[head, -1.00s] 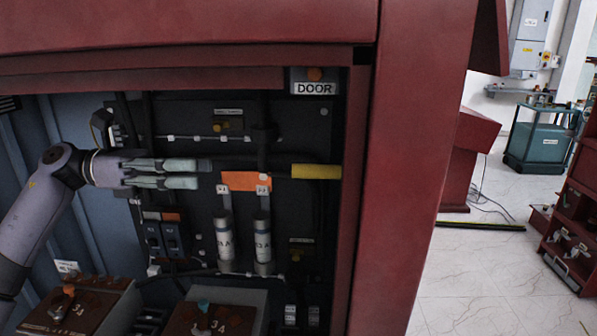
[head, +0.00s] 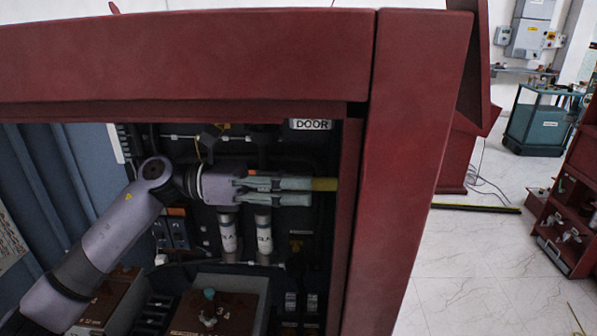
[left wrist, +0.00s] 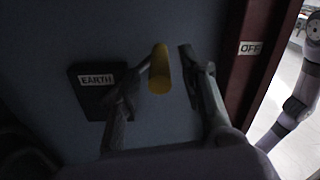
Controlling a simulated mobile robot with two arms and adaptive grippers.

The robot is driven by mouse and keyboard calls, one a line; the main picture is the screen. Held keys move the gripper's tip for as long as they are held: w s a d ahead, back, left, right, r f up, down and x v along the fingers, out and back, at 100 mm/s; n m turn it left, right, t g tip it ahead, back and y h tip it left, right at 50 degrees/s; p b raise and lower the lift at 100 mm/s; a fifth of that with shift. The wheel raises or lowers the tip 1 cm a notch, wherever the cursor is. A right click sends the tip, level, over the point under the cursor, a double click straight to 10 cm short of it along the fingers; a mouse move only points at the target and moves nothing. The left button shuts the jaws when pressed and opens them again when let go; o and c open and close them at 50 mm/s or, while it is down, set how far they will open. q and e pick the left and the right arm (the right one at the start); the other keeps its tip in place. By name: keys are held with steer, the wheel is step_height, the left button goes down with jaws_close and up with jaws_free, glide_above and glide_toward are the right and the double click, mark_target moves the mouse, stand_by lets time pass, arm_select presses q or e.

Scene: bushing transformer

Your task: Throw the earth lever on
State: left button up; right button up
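In the left wrist view the yellow handle (left wrist: 160,70) points toward the camera, between the two fingers. My left gripper (head: 311,191) is open around it, with a gap beside the handle in the left wrist view (left wrist: 163,65). The EARTH label (left wrist: 96,80) is left of the handle and the OFF label (left wrist: 250,48) is on the red frame to its right. The lever's shaft is mostly hidden. My right gripper is not in view.
The red cabinet post (head: 405,180) stands close right of the gripper, with the top beam (head: 190,60) above. Two grey fuse cylinders (head: 264,236) sit below the fingers. Brown-topped blocks (head: 215,310) lie lower. Open tiled floor (head: 470,265) is outside at right.

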arm_select(q)
steer(key=shift+d, duration=0.3)
steer(key=shift+c, duration=0.4)
jaws_close()
stand_by(0.4)
